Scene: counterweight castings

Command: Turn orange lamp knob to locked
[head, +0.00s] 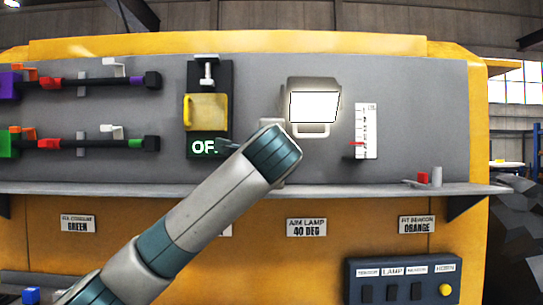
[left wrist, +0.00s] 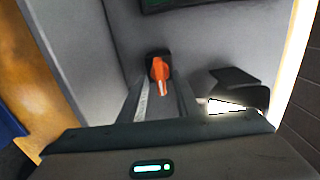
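The orange knob (left wrist: 160,72) sits on a black base in the left wrist view, with a pale mark on its lower part. My left gripper (left wrist: 159,92) is open, its two fingers on either side of the line to the knob with gaps beside it. I cannot tell how deep the knob lies between the fingertips. In the head view my left arm covers the knob and most of the gripper. The lamp (head: 314,107) glows white on the grey panel, just right of the arm's end; its lit face also shows in the left wrist view (left wrist: 226,106). My right gripper is out of view.
A black unit with a yellow cover (head: 206,110) and a partly covered green "OF" display stands left of the lamp. A white scale with a red pointer (head: 366,130) is at its right. A shelf (head: 370,189) runs below, holding a small red part (head: 423,178).

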